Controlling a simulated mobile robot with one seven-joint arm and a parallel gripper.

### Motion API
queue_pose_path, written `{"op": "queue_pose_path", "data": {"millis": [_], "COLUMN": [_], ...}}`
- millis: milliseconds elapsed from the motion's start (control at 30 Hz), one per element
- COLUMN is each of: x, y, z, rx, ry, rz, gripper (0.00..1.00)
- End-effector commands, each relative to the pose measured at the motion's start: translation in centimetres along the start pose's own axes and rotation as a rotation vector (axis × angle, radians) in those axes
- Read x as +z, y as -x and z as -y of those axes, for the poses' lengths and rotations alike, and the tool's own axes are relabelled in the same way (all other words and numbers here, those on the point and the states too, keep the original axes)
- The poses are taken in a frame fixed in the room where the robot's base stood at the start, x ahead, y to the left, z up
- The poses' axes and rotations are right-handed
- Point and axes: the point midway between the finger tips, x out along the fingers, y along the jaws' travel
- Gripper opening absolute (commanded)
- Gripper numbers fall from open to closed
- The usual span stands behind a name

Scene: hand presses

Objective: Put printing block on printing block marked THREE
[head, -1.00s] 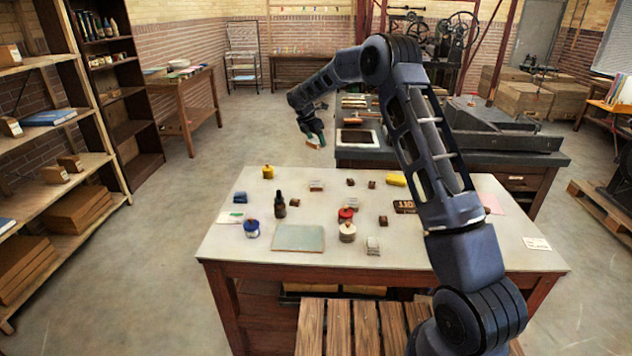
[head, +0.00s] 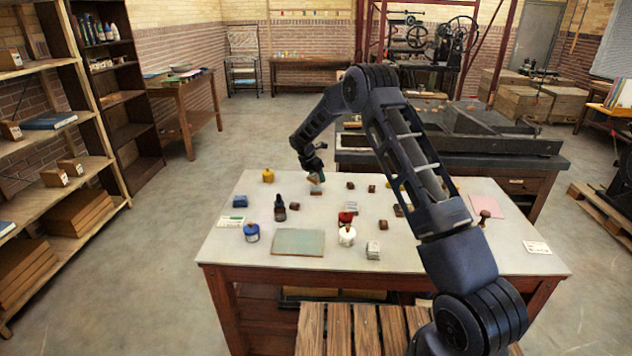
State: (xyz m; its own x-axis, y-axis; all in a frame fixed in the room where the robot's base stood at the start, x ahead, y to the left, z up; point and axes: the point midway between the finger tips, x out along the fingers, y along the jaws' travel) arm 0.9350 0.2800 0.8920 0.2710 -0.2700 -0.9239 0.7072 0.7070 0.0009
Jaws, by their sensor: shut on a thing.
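My gripper (head: 314,179) is over the far middle part of the white table, pointing down and shut on a small printing block. The held block is tiny, partly hidden by the fingers. A small brown-and-pale block (head: 316,191) shows right below the fingertips; I cannot tell whether the held block touches it. Other small brown blocks stand nearby, one (head: 350,185) and another (head: 372,188) to the right, and one (head: 294,206) nearer. A grey block (head: 352,207) lies nearer the middle. No marking, including THREE, is readable at this size.
My arm hides part of the right side.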

Motion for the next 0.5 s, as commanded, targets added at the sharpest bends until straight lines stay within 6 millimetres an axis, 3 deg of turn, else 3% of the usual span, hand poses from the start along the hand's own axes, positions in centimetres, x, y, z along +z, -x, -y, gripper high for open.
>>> {"op": "queue_pose_path", "data": {"millis": [200,500], "x": [-1.1,-1.2], "y": [-2.6,-2.8], "z": [0.0,0.0], "rx": [-0.001,0.0], "ry": [0.001,0.0], "rz": [0.0,0.0], "gripper": [0.39,0.39]}}
